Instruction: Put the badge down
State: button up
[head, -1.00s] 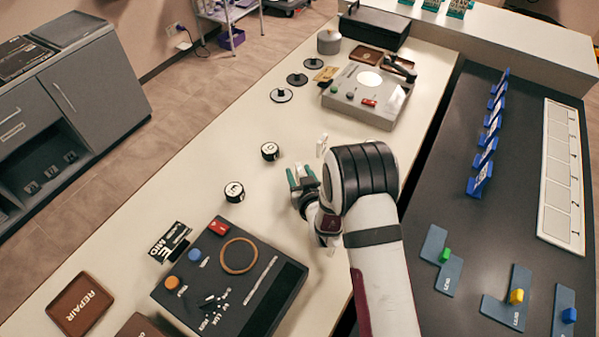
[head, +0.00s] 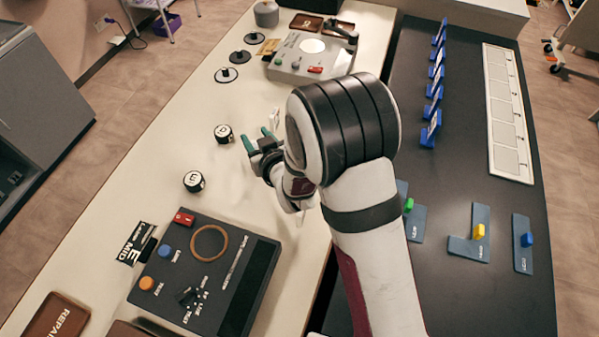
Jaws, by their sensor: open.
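My gripper (head: 258,139) has two teal-tipped fingers. They are spread apart above the pale counter, right of two black pucks with white markings, the farther puck (head: 224,133) and the nearer puck (head: 193,181). I see nothing between the fingers. A small whitish piece (head: 275,118) shows just beyond the gripper; I cannot tell whether it is the badge or whether it touches anything. A black-and-white card marked "E MID" (head: 133,243) lies left of the dark console (head: 215,270). No thing is clearly recognisable as the badge. My wrist and forearm hide part of the counter.
A grey device (head: 310,62) and several black discs (head: 226,75) are at the far end. A brown REPAIR tray (head: 55,318) is at the near left. Blue stands (head: 431,128) and a white numbered strip (head: 510,115) occupy the dark surface at right.

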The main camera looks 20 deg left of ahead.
jog(key=s+d+r+m+g+h, duration=0.1)
jog(key=d+r+m+h, duration=0.25)
jog(key=d, duration=0.75)
jog(key=s+d+r+m+g+h, duration=0.2)
jog(key=d+r+m+h, duration=0.15)
jog(key=d, duration=0.75)
jog(key=s+d+r+m+g, duration=0.1)
jog(key=s+d+m+g, duration=0.2)
jog(key=s, duration=0.8)
jog(key=s+d+r+m+g, duration=0.2)
jog(key=s+d, duration=0.4)
jog(key=s, duration=0.6)
jog(key=m+g, duration=0.1)
jog(key=m, duration=0.1)
jog(key=shift+d+r+m+g+h, duration=0.15)
jog(key=shift+d+m+g+h, duration=0.15)
jog(key=shift+o, duration=0.3)
jog(key=o, duration=0.7)
